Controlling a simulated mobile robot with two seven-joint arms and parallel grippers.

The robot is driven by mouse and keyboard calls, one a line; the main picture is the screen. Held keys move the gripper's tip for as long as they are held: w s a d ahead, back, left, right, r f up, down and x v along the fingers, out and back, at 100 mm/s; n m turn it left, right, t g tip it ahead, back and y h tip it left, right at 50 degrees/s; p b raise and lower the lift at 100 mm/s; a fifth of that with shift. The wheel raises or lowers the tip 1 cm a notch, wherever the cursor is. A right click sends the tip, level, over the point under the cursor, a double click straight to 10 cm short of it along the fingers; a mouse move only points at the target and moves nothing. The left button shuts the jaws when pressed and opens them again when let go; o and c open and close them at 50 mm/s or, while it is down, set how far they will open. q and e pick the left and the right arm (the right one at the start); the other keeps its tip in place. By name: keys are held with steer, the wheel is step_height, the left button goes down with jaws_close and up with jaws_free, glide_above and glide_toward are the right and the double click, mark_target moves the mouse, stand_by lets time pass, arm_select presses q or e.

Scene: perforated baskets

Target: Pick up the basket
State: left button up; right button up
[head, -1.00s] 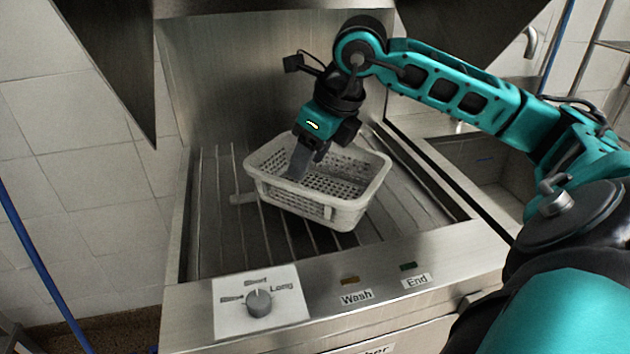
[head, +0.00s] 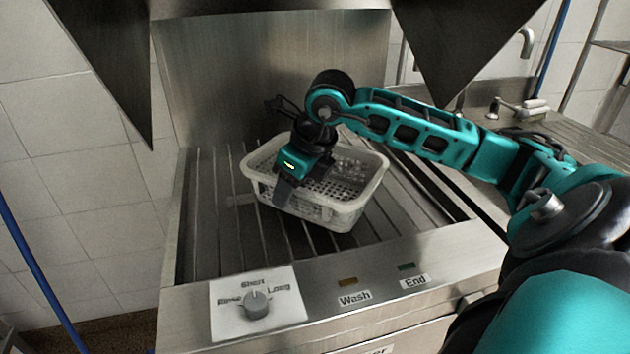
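A light grey perforated basket (head: 345,215) stands upright on the slatted rack (head: 215,230) of a steel washer. My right gripper (head: 283,195) comes down over the basket's left front side, with its dark fingers at or just over the front wall. The fingers overlap in this view, so I cannot tell whether they are apart or closed on the rim. My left gripper does not show.
The washer's front panel (head: 440,272) carries a dial (head: 256,302) and wash and end lights. A steel back wall (head: 270,80) rises behind the rack. A sink counter with a tap (head: 505,108) lies to the right. The rack left of the basket is free.

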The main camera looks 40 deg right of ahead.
jaws_close()
steer(key=shift+r, duration=0.15)
stand_by(0.4)
arm_select(q)
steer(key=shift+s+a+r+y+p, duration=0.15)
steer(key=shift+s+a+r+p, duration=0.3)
steer(key=shift+p, duration=0.7)
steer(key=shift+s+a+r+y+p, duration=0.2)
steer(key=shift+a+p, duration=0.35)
steer(key=shift+p, duration=0.55)
arm_select(e)
step_height(320, 180, up, 20)
